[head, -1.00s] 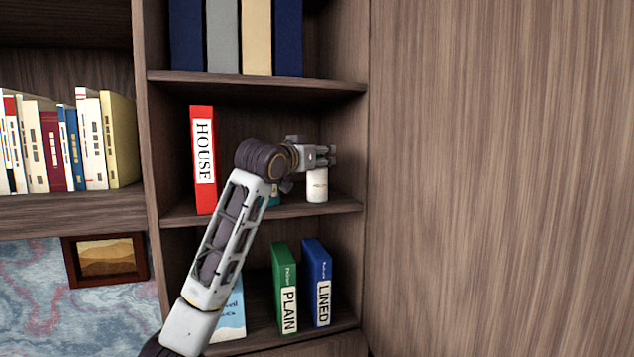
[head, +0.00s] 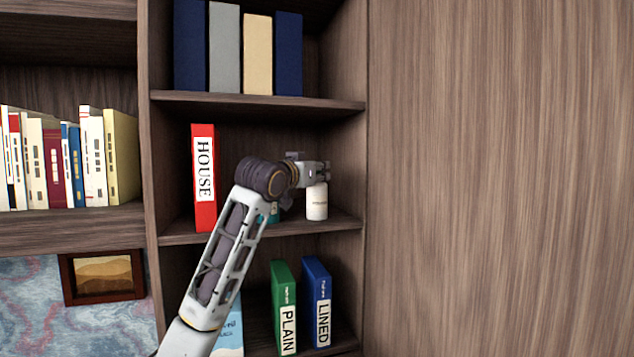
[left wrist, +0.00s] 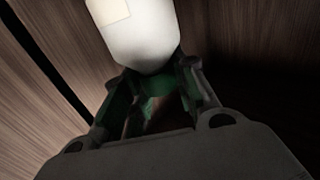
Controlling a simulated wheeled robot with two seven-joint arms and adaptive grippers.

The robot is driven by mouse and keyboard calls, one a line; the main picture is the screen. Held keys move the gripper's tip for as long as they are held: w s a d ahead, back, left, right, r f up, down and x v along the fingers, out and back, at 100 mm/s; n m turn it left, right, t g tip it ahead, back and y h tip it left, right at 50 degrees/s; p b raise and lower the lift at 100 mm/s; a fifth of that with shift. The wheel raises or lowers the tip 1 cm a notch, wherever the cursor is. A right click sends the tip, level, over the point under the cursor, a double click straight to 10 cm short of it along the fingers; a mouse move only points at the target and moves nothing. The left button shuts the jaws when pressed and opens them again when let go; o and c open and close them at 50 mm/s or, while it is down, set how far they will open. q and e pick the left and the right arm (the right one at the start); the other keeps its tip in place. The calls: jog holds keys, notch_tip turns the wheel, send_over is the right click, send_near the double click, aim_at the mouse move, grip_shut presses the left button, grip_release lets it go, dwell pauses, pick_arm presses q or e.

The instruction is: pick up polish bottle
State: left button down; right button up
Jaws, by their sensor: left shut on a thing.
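The polish bottle (head: 316,204) is a white bottle with a small dark label, upright at the right of the middle shelf. In the left wrist view its white body (left wrist: 143,35) fills the top, with a green neck or cap between the fingers. My left gripper (head: 322,170) is at the bottle's top and shut on it; it also shows in the left wrist view (left wrist: 155,92). The gripper hides the bottle's cap in the head view. I cannot tell whether the bottle's base touches the shelf. My right gripper is not in view.
A red HOUSE binder (head: 204,177) stands left on the same shelf (head: 190,238), with a teal thing (head: 273,213) partly behind my arm. Green (head: 285,310) and blue (head: 317,305) binders stand below. The upper shelf (head: 260,101) is close above. A wood panel (head: 500,180) closes off the right.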

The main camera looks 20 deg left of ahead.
pick_arm(q)
jog(key=shift+w+f, duration=0.1)
jog(key=shift+f, duration=0.05)
jog(key=shift+a+r, duration=0.1)
jog(key=shift+r, duration=0.45)
jog(key=shift+r+b, duration=0.5)
jog(key=shift+r, duration=0.7)
jog(key=shift+s, duration=0.55)
jog(key=s+a+b, duration=0.3)
jog(key=s+b, duration=0.2)
jog(key=s, duration=1.1)
jog(key=shift+s+a, duration=0.15)
jog(key=shift+s, duration=0.2)
